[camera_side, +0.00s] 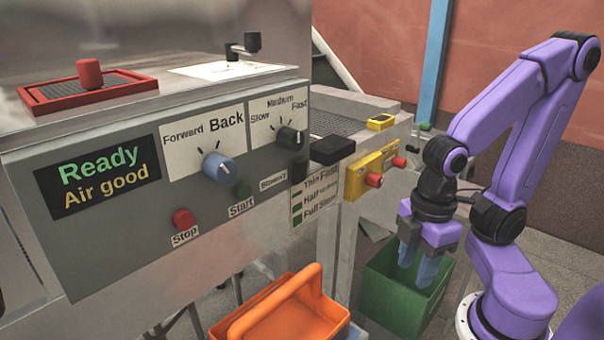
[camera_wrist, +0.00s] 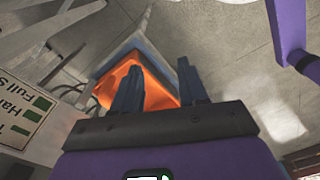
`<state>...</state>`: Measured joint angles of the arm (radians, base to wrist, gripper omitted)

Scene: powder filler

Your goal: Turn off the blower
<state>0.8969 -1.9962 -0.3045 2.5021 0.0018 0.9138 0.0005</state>
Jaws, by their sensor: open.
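The grey control panel (camera_side: 130,225) carries a blue knob (camera_side: 218,168) under "Forward" and "Back", and a black knob (camera_side: 289,139) under "Slow", "Medium" and "Fast". A green Start button (camera_side: 241,189) and a red Stop button (camera_side: 183,218) sit lower. A small label (camera_side: 273,183) beside a dark switch (camera_side: 299,169) may name the blower, but its lettering is hard to read. My gripper (camera_side: 417,266) points down, open and empty, well right of the panel, in front of or over the green bin. Its fingers (camera_wrist: 160,72) also show in the wrist view.
A yellow box (camera_side: 369,172) with red buttons and a black block (camera_side: 332,150) stick out between the panel and my gripper. An orange basket (camera_side: 278,312) stands below the panel. The green bin (camera_side: 395,300) is on the floor.

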